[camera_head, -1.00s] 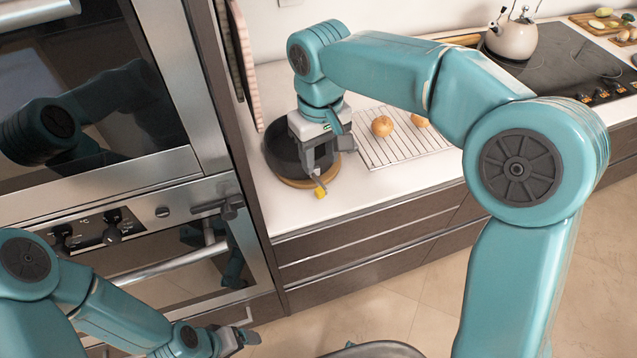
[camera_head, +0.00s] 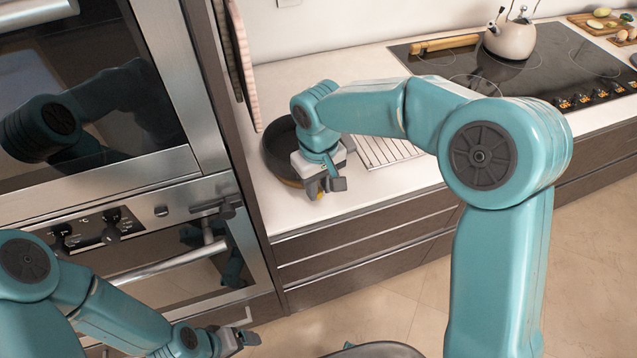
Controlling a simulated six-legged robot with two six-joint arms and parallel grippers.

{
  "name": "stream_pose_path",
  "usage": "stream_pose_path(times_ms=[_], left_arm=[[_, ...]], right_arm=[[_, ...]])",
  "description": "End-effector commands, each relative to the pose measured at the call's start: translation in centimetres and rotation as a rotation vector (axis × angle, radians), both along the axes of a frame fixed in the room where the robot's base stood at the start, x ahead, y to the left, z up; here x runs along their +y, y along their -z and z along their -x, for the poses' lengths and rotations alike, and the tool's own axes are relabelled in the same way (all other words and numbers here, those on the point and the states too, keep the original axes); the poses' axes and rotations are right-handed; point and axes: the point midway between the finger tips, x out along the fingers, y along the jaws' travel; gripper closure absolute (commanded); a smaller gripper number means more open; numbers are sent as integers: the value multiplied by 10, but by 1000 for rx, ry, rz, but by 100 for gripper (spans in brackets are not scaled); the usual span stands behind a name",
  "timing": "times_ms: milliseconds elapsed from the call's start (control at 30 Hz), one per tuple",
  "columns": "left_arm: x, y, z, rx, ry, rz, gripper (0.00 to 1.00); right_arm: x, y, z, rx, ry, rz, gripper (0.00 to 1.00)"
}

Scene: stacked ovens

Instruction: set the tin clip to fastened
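The tin (camera_head: 275,150) is a dark round pan with a tan lower edge, standing on the white counter beside the tall oven unit. My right gripper (camera_head: 326,188) points down at the tin's front right side and covers part of it. Its fingers are seen from above and behind, so their gap is unclear.
A wire rack (camera_head: 388,150) lies right of the tin, partly behind my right arm. A kettle (camera_head: 511,38) and a rolling pin (camera_head: 445,44) are on the black hob (camera_head: 570,65). The stacked ovens (camera_head: 160,225) stand at left. The counter behind the tin is clear.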

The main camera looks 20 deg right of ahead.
Motion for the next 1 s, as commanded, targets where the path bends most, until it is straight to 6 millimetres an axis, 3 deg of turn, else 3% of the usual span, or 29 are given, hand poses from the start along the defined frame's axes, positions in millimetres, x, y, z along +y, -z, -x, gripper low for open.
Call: stream_pose_path(times_ms=[467, 1000], left_arm=[[0, -2, 0, 0, 0, 0, 15], [0, -15, 0, 0, 0, 0, 15]], right_arm=[[-5, -1, 0, -1, -99, 0, 100], [-26, -2, -7, 0, -577, 0, 100]])
